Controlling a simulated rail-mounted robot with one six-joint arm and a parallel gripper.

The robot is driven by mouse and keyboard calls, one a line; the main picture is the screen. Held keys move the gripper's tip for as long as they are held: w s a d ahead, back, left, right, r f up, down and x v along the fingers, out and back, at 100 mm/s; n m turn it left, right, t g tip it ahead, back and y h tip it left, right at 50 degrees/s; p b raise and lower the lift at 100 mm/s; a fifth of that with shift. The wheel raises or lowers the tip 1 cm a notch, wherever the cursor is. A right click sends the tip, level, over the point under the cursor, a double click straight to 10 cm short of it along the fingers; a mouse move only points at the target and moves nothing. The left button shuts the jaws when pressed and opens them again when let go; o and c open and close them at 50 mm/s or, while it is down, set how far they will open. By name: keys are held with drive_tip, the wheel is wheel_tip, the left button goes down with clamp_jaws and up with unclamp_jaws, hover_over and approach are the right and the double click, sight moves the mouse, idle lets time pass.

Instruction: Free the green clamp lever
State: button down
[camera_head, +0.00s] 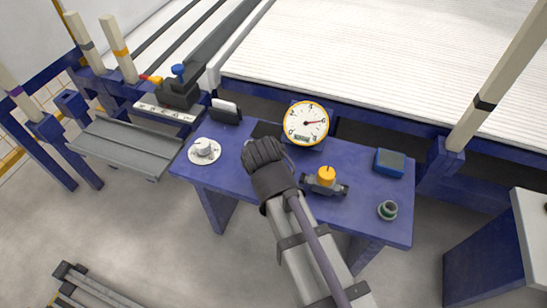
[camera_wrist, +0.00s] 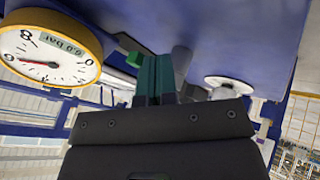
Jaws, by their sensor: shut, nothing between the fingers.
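A small bright green piece, which looks like the green clamp lever (camera_wrist: 134,58), shows in the wrist view just left of my fingertips. A grey rounded bar (camera_wrist: 182,62) stands right beside the fingers. My gripper (camera_wrist: 158,72) has its dark teal fingers together, with nothing seen between them. I cannot tell whether the fingers touch the green piece or the bar. In the head view my dark wrist (camera_head: 266,160) is over the blue bench and hides the fingers and the lever.
On the blue bench (camera_head: 235,172), a yellow-rimmed gauge (camera_head: 305,123) stands behind my wrist, also in the wrist view (camera_wrist: 50,55). A white round fitting (camera_head: 204,150) is left. A yellow-knobbed valve (camera_head: 325,180), green-rimmed ring (camera_head: 388,210) and blue block (camera_head: 389,162) are right.

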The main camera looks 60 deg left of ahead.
drive_tip(key=shift+w+a, duration=0.15)
drive_tip(key=shift+w, duration=0.2)
drive_tip(key=shift+w+a+r, duration=0.1)
drive_tip(key=shift+w, duration=0.15)
idle(0.3)
drive_tip(key=s+d, duration=0.1)
drive_tip(key=s+d+p, duration=0.1)
drive_tip(key=s+d, duration=0.1)
drive_tip(key=shift+s+d+r, duration=0.2)
drive_tip(key=shift+d+r, duration=0.1)
drive_tip(key=shift+r, duration=0.1)
drive_tip(key=w+p+v, duration=0.1)
drive_tip(key=p+v, duration=0.6)
drive_tip(key=v, duration=0.1)
drive_tip(key=shift+w+d+r, duration=0.2)
drive_tip(key=shift+d+r, duration=0.2)
drive_tip(key=shift+d, duration=0.15)
